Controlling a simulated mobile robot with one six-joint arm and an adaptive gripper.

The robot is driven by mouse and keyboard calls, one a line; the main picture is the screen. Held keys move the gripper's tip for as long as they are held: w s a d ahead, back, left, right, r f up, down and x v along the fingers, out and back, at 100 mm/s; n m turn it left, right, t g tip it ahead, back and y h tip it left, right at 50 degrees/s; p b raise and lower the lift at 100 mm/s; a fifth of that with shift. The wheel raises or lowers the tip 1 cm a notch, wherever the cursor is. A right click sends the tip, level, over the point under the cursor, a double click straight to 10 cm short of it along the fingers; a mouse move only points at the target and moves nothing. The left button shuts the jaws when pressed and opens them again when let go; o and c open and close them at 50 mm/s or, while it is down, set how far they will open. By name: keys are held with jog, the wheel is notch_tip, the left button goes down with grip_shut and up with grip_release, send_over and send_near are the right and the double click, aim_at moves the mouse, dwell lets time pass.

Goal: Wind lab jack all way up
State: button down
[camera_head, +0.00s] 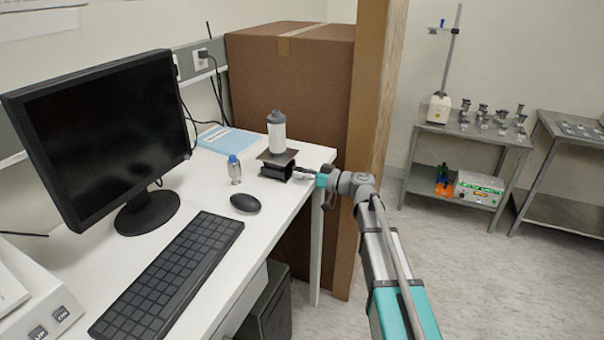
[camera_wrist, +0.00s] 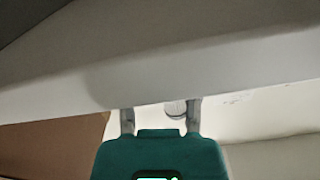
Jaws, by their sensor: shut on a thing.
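The lab jack (camera_head: 276,170) stands near the far right corner of the white desk, with a dark body under a thin dark top plate (camera_head: 266,156). The plate sits only a little above the body. A white bottle with a grey cap (camera_head: 277,134) stands upright on the plate. My gripper (camera_head: 300,172) reaches in from the right, at the jack's right side. In the wrist view its two grey fingers (camera_wrist: 160,114) are either side of a small round grey piece (camera_wrist: 176,108), seemingly the jack's knob. The exact finger contact is hard to see.
A small blue-capped bottle (camera_head: 234,169) and a mouse (camera_head: 245,203) stand left of the jack. The monitor (camera_head: 100,130) and keyboard (camera_head: 170,280) are further left. A blue folder (camera_head: 230,141) lies behind. A big cardboard box (camera_head: 300,85) rises behind the jack and arm.

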jog(key=shift+m, duration=0.3)
jog(key=shift+c, duration=1.7)
grip_release()
jog(key=shift+d, duration=0.1)
jog(key=v, duration=1.2)
